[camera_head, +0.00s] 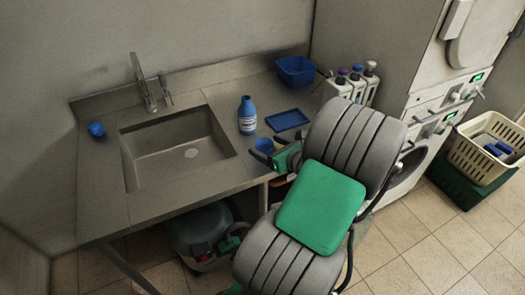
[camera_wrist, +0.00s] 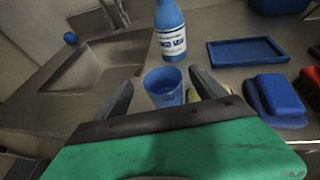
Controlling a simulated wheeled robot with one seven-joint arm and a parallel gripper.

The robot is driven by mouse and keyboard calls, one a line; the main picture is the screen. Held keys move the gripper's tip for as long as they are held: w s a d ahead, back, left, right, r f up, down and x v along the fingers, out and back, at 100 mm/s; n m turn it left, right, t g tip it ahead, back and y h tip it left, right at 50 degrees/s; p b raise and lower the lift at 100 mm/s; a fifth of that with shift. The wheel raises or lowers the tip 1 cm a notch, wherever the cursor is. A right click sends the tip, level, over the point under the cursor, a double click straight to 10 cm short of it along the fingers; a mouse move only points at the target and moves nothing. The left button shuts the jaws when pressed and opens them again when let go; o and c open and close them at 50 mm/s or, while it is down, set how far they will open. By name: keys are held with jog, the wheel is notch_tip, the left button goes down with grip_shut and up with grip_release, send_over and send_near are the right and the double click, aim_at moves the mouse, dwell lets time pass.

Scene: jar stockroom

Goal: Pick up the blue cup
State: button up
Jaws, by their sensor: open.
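The blue cup (camera_wrist: 164,88) stands upright on the counter in the wrist view, between and just beyond the fingers of my open gripper (camera_wrist: 162,96). I cannot tell whether the fingers touch it. In the head view the cup (camera_head: 265,146) shows near the counter's front edge, partly hidden by my gripper (camera_head: 275,158). A blue bottle with a white label (camera_wrist: 170,32) stands right behind the cup.
A blue tray (camera_head: 287,120) lies behind and right of the cup. A blue sponge-like block (camera_wrist: 277,95) and a red item (camera_wrist: 312,80) sit to the right. A blue basin (camera_head: 295,71) stands at the back. The sink (camera_head: 175,145) opens to the left.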

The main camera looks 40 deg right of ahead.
aim_at(259, 141)
jog(key=x, duration=0.5)
jog(key=shift+w+d+f, duration=0.2)
jog(key=shift+c, duration=0.2)
jog(key=c, duration=1.5)
jog(key=shift+r, duration=0.15)
jog(key=shift+r, duration=0.8)
jog(key=shift+s+a+r+p, duration=0.15)
jog(key=shift+s+a+r, duration=0.4)
jog(key=shift+s+r, duration=1.55)
jog(key=shift+s+a+r+p, duration=0.15)
jog(key=shift+s+a+r, duration=0.45)
jog(key=shift+s+r, duration=1.45)
jog(key=shift+s+a+r+p, duration=0.15)
jog(key=shift+s+a+r, duration=0.4)
jog(key=shift+s+r, duration=1.55)
